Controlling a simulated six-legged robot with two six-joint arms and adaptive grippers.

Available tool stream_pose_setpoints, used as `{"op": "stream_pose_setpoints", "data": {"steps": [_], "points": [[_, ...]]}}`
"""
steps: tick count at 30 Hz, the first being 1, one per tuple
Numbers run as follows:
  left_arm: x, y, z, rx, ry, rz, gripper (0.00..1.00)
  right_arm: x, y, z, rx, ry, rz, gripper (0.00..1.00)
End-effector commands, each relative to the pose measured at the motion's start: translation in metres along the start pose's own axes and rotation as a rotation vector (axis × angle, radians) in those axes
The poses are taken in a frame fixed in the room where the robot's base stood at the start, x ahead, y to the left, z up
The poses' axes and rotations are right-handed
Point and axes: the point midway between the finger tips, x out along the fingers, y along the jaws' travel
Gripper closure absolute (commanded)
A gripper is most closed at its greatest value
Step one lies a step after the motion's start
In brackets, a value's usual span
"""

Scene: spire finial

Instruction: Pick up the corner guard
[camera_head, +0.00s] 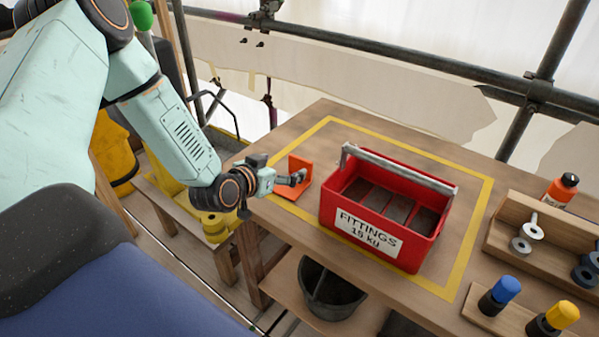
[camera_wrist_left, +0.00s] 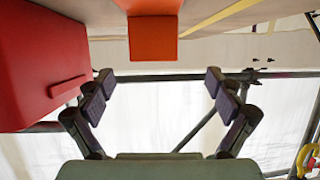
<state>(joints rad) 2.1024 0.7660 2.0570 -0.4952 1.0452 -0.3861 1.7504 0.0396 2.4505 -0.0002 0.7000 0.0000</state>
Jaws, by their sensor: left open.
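The corner guard (camera_head: 299,165) is an orange angled piece on the workbench, left of the red box. In the left wrist view the corner guard (camera_wrist_left: 153,38) shows at the top centre, beyond the fingertips and between their lines. My left gripper (camera_head: 299,179) is low at the bench's left side, its fingers close in front of the guard and partly covering it. In the left wrist view my left gripper (camera_wrist_left: 160,82) has its fingers wide apart with nothing between them. I cannot tell whether a finger touches the guard. My right gripper is not in view.
A red fittings box (camera_head: 384,253) with a grey handle stands right of the guard; it shows in the left wrist view (camera_wrist_left: 40,60). A wooden rack (camera_head: 560,228), an orange bottle (camera_head: 562,190) and blue- and yellow-topped items stand farther right. Scaffold tubes run behind the bench.

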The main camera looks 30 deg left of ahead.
Motion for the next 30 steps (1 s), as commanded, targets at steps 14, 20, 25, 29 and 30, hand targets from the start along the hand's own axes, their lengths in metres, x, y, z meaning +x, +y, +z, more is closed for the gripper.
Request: {"op": "stream_pose_setpoints", "data": {"steps": [14, 20, 25, 29, 30], "points": [[0.032, 0.005, 0.003, 0.002, 0.001, -0.005, 0.08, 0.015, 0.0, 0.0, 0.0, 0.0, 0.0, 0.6], [0.058, 0.012, 0.005, 0.003, 0.003, -0.002, 0.08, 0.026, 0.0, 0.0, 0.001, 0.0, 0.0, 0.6], [0.075, 0.01, 0.004, 0.0, 0.002, -0.004, 0.08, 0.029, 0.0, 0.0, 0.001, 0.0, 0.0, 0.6], [0.078, 0.009, 0.003, -0.002, 0.001, -0.004, 0.08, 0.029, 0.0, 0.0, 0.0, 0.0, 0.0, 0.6], [0.078, 0.009, 0.003, -0.003, 0.001, -0.003, 0.08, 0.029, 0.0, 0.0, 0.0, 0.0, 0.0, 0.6]]}}
